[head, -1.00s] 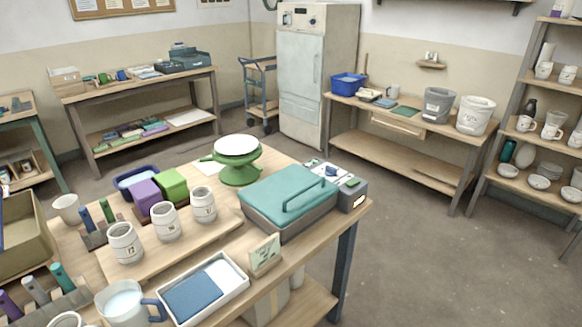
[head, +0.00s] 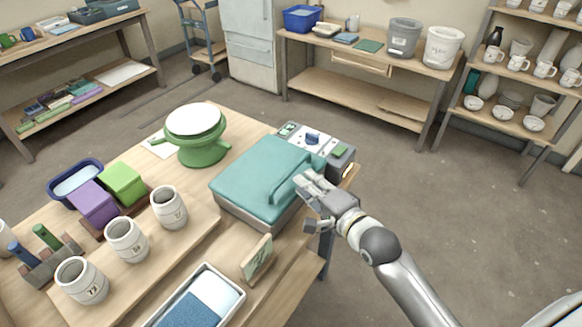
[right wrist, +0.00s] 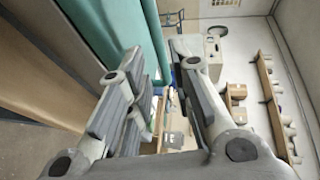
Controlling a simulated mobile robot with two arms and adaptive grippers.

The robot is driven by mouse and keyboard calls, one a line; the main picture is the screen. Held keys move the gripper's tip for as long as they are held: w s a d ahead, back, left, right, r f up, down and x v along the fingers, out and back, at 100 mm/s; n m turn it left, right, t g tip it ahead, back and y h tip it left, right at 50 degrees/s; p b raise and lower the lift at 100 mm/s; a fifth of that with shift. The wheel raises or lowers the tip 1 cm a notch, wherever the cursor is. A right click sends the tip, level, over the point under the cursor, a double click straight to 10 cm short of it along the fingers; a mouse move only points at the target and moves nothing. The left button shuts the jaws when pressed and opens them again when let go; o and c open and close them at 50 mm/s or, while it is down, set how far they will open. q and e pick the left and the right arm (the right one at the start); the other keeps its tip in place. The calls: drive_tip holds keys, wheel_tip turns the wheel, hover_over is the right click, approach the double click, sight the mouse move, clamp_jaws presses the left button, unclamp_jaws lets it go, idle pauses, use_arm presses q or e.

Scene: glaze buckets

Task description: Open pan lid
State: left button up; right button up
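A grey rectangular pan (head: 245,217) with a teal lid (head: 250,180) sits on the wooden table in the head view. The lid is on the pan, and its raised bar handle (head: 290,172) runs along the right part. My right gripper (head: 304,205) is at the right side of the lid, close to the handle, with its fingers apart. In the right wrist view the teal handle (right wrist: 155,40) shows between the open fingers; I cannot tell whether they touch it. The lid (right wrist: 105,30) fills the upper left there. My left gripper is not in view.
A green turntable (head: 203,150) stands behind the pan. A grey device (head: 340,158) sits just behind the gripper. A small sign card (head: 257,258) and a white tray (head: 232,292) are in front. White jars (head: 170,207) stand left. Floor to the right is clear.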

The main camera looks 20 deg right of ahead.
sight(292, 169)
drive_tip(key=x, duration=0.6)
drive_tip(key=shift+w, duration=0.1)
drive_tip(key=shift+w+a+f+p, duration=0.1)
drive_tip(key=shift+w+p, duration=0.2)
drive_tip(key=shift+w, duration=0.2)
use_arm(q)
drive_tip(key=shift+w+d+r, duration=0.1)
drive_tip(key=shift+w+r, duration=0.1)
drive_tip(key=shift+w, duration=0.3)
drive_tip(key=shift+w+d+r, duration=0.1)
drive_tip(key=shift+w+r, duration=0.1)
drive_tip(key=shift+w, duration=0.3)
use_arm(e)
drive_tip(key=shift+w, duration=0.1)
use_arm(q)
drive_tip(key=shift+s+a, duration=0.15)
use_arm(e)
drive_tip(key=shift+c, duration=0.2)
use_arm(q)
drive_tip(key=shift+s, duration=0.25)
use_arm(e)
clamp_jaws()
